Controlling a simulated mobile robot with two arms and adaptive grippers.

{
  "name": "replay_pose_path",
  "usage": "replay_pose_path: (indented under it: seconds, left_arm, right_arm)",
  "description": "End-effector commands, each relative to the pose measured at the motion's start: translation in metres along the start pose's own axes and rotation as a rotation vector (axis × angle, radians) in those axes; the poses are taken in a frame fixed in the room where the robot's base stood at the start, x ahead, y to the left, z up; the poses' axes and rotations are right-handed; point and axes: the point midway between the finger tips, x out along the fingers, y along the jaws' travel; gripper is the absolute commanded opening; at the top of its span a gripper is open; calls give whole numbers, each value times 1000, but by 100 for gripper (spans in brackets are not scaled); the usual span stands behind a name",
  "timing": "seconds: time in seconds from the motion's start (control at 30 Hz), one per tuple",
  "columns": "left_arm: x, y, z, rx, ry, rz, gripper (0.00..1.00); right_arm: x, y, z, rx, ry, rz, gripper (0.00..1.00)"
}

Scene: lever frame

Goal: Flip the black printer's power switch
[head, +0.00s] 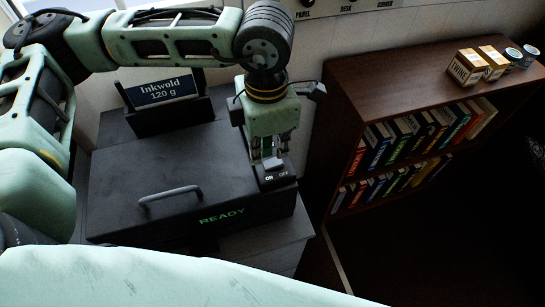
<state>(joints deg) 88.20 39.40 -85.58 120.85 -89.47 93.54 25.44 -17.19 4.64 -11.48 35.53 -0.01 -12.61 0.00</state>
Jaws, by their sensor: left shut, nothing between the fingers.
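The black printer (140,178) stands on a dark cabinet in the middle left, with a grey handle on its lid and green READY text on its front. Its power switch (275,170) is a small block at the printer's right front corner, marked ON on the left and OFF on the right. My left gripper (268,156) points down, shut and empty, right at the switch. The fingertips partly hide the switch top, and I cannot tell whether they touch it. My right gripper is not in view.
A sign reading Inkwold 120 g (160,90) stands at the printer's back. A dark wooden bookshelf (390,75) with several books is to the right, with small boxes (467,67) and tins on top. A wall panel (320,8) with labels is above.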

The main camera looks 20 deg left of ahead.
Motion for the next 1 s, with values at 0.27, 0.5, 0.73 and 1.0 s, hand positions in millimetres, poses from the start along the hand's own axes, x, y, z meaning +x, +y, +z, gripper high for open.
replay_pose_path:
  seconds: [0.27,0.5,0.73,1.0]
  left_arm:
    - [-25,0,0,0,-2,1,0]
    - [-42,0,0,0,-1,1,0]
    - [-45,0,0,0,-1,0,0]
    - [-44,0,0,0,-1,1,0]
  right_arm:
    - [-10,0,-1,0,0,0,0]
    - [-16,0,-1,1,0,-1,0]
    - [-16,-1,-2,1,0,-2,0]
    - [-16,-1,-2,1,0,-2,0]
